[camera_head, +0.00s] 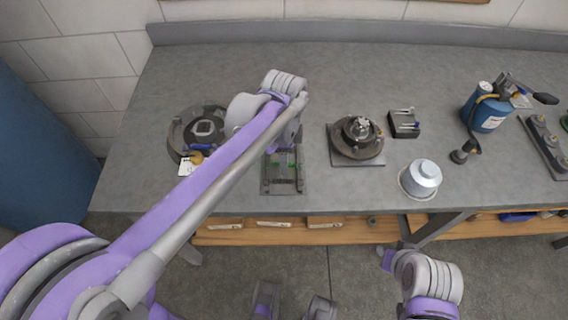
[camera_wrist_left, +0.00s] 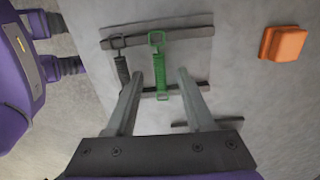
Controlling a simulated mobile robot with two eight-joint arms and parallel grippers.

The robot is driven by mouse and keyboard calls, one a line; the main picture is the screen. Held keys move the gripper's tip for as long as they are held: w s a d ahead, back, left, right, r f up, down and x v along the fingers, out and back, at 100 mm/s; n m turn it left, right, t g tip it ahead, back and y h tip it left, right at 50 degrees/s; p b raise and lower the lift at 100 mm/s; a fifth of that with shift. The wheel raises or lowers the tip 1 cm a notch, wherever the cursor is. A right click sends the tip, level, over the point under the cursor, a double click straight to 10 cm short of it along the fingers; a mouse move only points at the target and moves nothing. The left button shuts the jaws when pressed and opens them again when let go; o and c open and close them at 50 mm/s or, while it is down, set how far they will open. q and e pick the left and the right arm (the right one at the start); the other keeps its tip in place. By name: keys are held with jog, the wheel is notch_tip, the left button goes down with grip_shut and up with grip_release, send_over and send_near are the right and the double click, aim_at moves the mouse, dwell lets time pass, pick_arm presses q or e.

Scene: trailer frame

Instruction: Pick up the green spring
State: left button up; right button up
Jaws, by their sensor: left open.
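The green spring (camera_wrist_left: 160,72) stretches between two dark bars, with a square green loop at its upper end in the left wrist view. A dark spring (camera_wrist_left: 122,72) lies beside it to the left. My left gripper (camera_wrist_left: 157,84) is open and empty, with its fingertips on either side of the green spring's lower part in that view. I cannot tell whether they touch it. In the head view, the left arm's wrist covers much of the spring fixture (camera_head: 283,187), and only small green bits show there.
On the grey bench (camera_head: 330,85), a round dark fixture (camera_head: 200,130) stands left of my wrist. A disc-shaped assembly (camera_head: 358,140), a silver cup (camera_head: 422,178) and a blue torch bottle (camera_head: 487,108) stand to the right. An orange block (camera_wrist_left: 284,43) shows in the wrist view.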

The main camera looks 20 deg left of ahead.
pick_arm(q)
jog(key=shift+f, duration=0.4)
grip_shut()
jog(key=shift+r, duration=0.1)
notch_tip(320, 180, up, 13)
jog(key=p, duration=0.3)
jog(key=shift+p, duration=0.35)
dwell(0.5)
